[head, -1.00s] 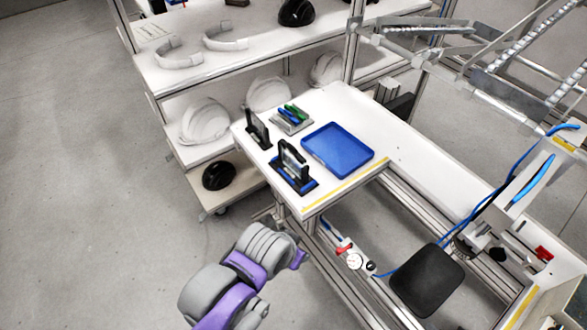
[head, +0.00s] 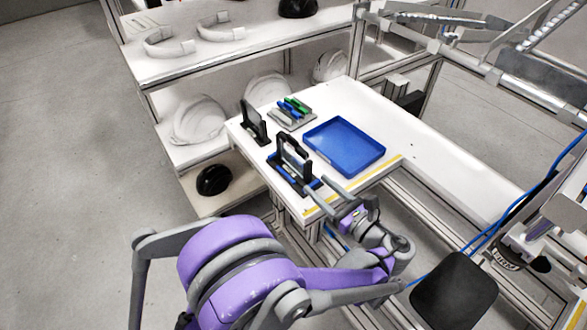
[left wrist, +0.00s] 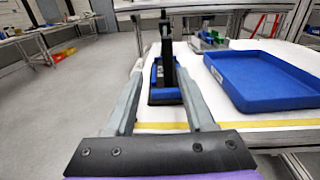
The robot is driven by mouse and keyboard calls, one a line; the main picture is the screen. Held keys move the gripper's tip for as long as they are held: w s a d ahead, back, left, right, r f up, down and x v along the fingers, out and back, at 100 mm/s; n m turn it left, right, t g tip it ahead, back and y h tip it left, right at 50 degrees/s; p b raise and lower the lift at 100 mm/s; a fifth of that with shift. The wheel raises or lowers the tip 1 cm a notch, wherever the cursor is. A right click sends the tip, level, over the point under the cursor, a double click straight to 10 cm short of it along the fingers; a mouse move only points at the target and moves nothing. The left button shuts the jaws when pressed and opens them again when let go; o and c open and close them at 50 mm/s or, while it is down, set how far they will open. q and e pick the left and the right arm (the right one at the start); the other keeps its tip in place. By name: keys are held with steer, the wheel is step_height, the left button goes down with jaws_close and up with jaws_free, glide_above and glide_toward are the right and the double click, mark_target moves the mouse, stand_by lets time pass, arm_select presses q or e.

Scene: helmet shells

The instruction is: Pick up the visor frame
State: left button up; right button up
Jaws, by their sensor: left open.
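The visor frame appears to be the black upright frame (head: 281,152) in a blue-and-black holder (head: 284,180) near the front corner of the white table. In the left wrist view this black frame (left wrist: 167,62) stands upright, seen nearly edge-on, above its blue base (left wrist: 166,95). My left gripper (head: 315,186) is open and empty at the table's front edge, close to the holder. In the left wrist view its fingertips (left wrist: 159,66) point toward the frame, which shows between them, closer to the right finger. Whether they touch anything cannot be told. My right gripper is not in view.
A blue tray (head: 345,147) lies right of the holder. Another black upright piece (head: 254,122) stands behind left, beside a grey rack (head: 292,114) with blue and green items. Shelves with white helmet shells (head: 200,120) and white curved bands (head: 168,42) stand behind. Floor at left is clear.

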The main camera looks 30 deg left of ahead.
mark_target(310, 176)
arm_select(q)
steer(key=shift+w, duration=0.2)
steer(key=x, duration=0.4)
steer(key=shift+w+a+r, duration=0.1)
steer(key=shift+a, duration=0.25)
steer(key=x, duration=0.5)
steer(key=shift+w+a, duration=0.2)
steer(key=shift+w, duration=0.25)
jaws_close()
